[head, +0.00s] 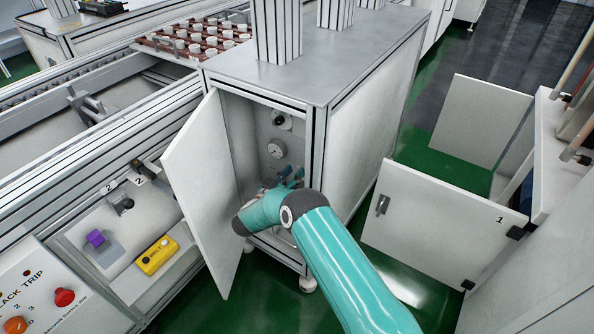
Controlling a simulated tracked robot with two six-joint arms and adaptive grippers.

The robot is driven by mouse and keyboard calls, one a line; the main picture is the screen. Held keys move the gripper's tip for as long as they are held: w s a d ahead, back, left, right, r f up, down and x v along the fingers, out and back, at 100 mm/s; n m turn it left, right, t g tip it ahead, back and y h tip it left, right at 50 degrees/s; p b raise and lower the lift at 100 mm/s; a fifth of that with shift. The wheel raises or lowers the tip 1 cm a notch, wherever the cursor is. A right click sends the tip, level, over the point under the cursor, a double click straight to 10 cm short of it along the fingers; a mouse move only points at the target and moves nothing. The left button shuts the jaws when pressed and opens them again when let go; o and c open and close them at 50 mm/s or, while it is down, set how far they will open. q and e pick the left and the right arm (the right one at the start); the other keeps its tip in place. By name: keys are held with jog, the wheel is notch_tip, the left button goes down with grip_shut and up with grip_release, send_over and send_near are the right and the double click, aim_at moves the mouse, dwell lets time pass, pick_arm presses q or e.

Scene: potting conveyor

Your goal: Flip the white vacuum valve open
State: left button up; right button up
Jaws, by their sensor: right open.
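The cabinet (361,125) stands with its front door (201,180) swung open to the left. Inside, on the back panel, a round white gauge (277,149) shows, with a dark fitting with a pale part (282,120) above it. I cannot make out the white vacuum valve for certain; my arm and gripper cover the lower part of the opening. My right gripper (290,177) is open inside the cabinet opening, just below the gauge. Its fingers are small and partly hidden by my wrist, and I cannot tell whether they touch anything. My left gripper is out of view.
The open door bounds the opening on the left. A conveyor with a red tray (193,42) of white pots runs behind it. A control panel with a red button (64,297) and a yellow box (157,255) is at left. Another open door, marked 1 (440,225), stands at right.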

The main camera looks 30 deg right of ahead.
aim_at(298, 169)
jog(key=shift+x, duration=1.75)
grip_shut()
